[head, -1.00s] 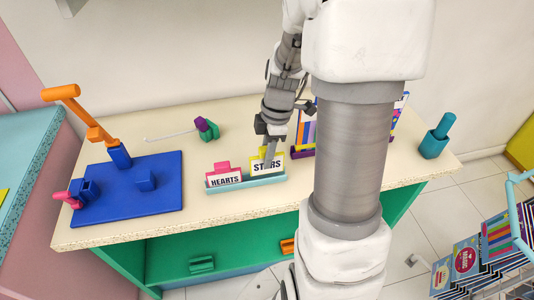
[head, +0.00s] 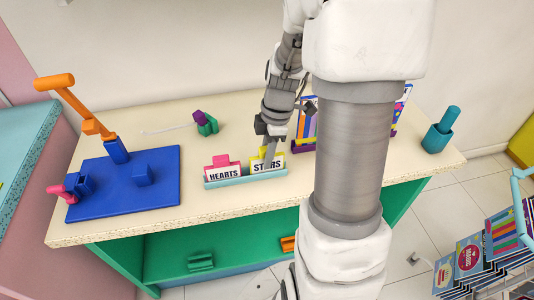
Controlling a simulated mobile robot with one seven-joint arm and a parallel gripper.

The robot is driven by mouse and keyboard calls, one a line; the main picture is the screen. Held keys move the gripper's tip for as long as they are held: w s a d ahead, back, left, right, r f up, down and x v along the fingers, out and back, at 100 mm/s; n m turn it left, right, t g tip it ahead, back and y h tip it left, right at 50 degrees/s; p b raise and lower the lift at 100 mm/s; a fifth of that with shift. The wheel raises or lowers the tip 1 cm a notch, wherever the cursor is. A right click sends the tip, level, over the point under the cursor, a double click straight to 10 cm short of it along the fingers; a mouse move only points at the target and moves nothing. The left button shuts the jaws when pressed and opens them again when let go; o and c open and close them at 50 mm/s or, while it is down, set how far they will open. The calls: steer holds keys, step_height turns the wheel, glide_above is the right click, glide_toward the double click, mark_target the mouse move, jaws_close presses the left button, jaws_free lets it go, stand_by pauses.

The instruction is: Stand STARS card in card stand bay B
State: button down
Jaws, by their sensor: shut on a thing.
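The STARS card (head: 264,167), white with a yellow top and edge, stands in the right part of the pale teal card stand (head: 246,178). Its lower edge is at the stand, but I cannot tell how deep it sits. The HEARTS card (head: 223,170), with a pink top tab, stands in the left part of the stand. My gripper (head: 270,157) comes down from above and is shut on the STARS card; a finger crosses the front of the card's right side. The bay letters cannot be read.
A blue board (head: 125,205) with an orange lever (head: 80,105) is at the left of the counter (head: 330,190). A green and purple piece (head: 205,123) lies behind the stand. A rack of coloured cards (head: 305,125) and a teal cup (head: 441,132) are to the right.

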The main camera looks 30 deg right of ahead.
mark_target(277, 154)
steer(key=shift+f, duration=0.3)
steer(key=c, duration=0.6)
jaws_free()
steer(key=shift+r, duration=0.15)
steer(key=d+r+p, duration=0.1)
steer(key=r, duration=0.4)
steer(key=r+p, duration=0.1)
steer(key=r, duration=0.5)
steer(key=d+r+p, duration=0.1)
steer(key=r, duration=0.5)
steer(key=shift+s+d, duration=0.3)
steer(key=shift+s, duration=0.1)
